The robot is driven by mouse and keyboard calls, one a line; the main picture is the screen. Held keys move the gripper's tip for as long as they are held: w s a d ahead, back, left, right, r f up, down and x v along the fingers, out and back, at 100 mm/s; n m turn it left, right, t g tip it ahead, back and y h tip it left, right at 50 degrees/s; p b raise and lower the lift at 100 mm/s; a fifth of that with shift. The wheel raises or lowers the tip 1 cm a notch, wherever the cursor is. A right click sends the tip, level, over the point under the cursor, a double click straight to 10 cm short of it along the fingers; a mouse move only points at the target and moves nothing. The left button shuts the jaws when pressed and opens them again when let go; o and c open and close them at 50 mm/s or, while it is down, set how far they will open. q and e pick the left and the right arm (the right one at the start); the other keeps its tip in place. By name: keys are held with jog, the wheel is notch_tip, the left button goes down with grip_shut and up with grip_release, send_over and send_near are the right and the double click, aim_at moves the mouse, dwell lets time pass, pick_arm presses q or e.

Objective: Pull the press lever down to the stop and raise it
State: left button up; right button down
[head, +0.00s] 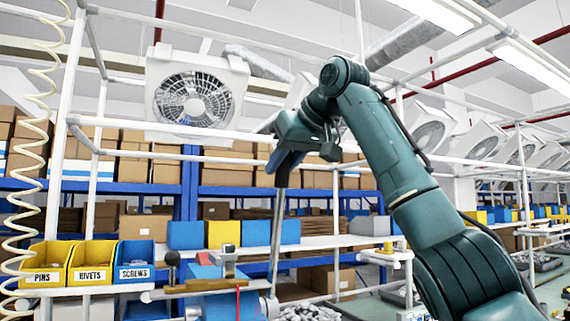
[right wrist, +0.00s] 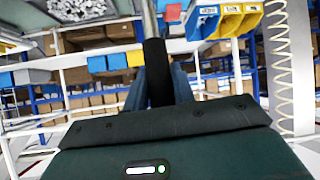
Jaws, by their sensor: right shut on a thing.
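The press lever (head: 278,220) is a grey metal rod standing nearly upright, leaning slightly right at its top. Its foot is at the right side of the blue press (head: 205,303) at the bottom of the head view. My right gripper (head: 284,158) is at the top of the lever, shut on its grip. In the right wrist view the black grip (right wrist: 156,62) runs between the blue fingers of the right gripper (right wrist: 158,88), and the bare rod continues above it. The lower part of the press is cut off by the frame. My left gripper is not in view.
Yellow and blue bins (head: 90,264) marked PINS, RIVETS and SCREWS stand left of the press. A grey tray of metal parts (head: 310,312) lies right of it. White frame posts (head: 60,150) and shelves with boxes stand around and behind.

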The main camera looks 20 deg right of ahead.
jog(key=shift+r, duration=0.1)
jog(key=c, duration=1.2)
grip_release()
jog(key=shift+w, duration=0.1)
jog(key=shift+o, duration=0.2)
pick_arm(q)
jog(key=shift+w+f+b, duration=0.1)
jog(key=shift+b, duration=0.35)
pick_arm(e)
jog(key=v, duration=1.3)
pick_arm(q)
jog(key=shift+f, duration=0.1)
